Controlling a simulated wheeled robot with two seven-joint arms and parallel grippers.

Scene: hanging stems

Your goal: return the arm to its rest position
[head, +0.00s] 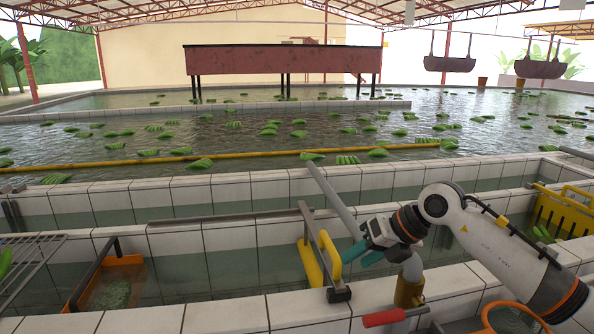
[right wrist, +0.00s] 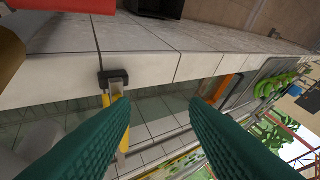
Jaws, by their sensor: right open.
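My right arm (head: 490,240) is white with dark joints and comes in from the lower right in the head view. It reaches left over the tiled troughs. My right gripper (head: 358,256) has teal fingers, which point left and slightly down. In the right wrist view the ribbed fingers (right wrist: 160,108) stand wide apart with nothing between them. A yellow-handled tool with a black clamp (head: 312,262) is at the tiled wall just left of the gripper. It also shows beyond the fingers in the right wrist view (right wrist: 115,88). My left gripper is not in view.
A white tiled ledge (head: 240,312) runs along the front. A red-handled tool (head: 385,317) and a brown cylinder (head: 408,292) are below my gripper. An orange tray (head: 112,268) is at left, a yellow crate (head: 565,212) at right. An orange-rimmed basket (head: 512,308) lies near my arm.

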